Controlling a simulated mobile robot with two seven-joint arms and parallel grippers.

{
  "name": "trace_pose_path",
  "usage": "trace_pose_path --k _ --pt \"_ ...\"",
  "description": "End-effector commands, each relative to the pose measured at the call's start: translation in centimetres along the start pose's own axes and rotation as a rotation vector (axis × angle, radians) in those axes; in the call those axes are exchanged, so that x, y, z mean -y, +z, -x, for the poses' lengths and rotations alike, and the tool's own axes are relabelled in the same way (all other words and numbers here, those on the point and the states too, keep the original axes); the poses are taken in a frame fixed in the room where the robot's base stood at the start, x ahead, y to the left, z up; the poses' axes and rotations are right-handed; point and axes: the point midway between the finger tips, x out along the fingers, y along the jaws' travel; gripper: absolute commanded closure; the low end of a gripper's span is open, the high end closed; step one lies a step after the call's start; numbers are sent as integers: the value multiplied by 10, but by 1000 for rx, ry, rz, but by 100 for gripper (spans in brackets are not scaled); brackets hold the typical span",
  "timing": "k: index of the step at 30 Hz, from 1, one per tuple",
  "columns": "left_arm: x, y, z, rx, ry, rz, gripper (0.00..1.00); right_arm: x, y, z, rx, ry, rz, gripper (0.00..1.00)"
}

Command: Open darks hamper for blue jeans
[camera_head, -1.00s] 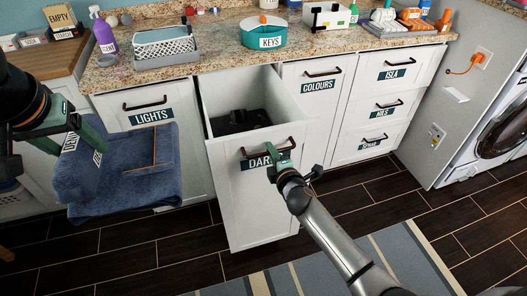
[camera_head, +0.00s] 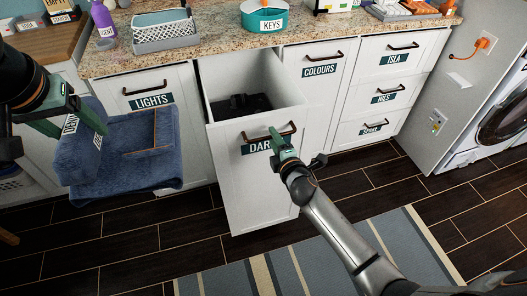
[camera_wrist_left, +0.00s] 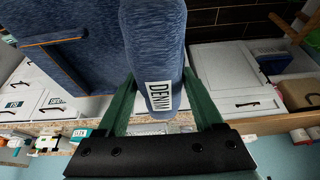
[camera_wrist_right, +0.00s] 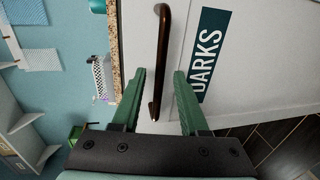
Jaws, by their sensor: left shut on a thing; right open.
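The darks hamper (camera_head: 255,195) is a white pull-out bin, standing out from the cabinet front, with dark stuff (camera_head: 240,103) inside. Its brown handle (camera_head: 270,137) and DARKS label (camera_wrist_right: 207,55) also face the right wrist camera. My right gripper (camera_head: 280,143) is open at the front; in its wrist view the handle (camera_wrist_right: 160,60) lies ahead between the fingers, apparently not gripped. My left gripper (camera_wrist_left: 160,95) is shut on the folded blue jeans (camera_head: 150,145), which carry a DENIM tag (camera_wrist_left: 158,95) and hang before the LIGHTS front.
The LIGHTS front (camera_head: 150,85), COLOURS front (camera_head: 322,85) and a drawer stack (camera_head: 385,90) are shut. A striped rug (camera_head: 330,255) lies on the dark floor.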

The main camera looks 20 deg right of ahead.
Motion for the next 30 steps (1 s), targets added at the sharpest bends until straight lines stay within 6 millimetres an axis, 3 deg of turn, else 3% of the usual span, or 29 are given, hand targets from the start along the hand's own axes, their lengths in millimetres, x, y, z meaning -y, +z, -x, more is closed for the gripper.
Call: trace_pose_path --k 9,15,21,30 --pt "0 -5 11 -5 2 1 100 0 0 61 -1 -3 1 56" --pt "0 -6 12 -5 2 1 100 1 0 88 0 -3 1 56" --pt "0 -6 12 -5 2 1 100 0 1 99 1 -2 2 56" --pt "0 -6 12 -5 2 1 100 0 0 100 1 -1 1 56"
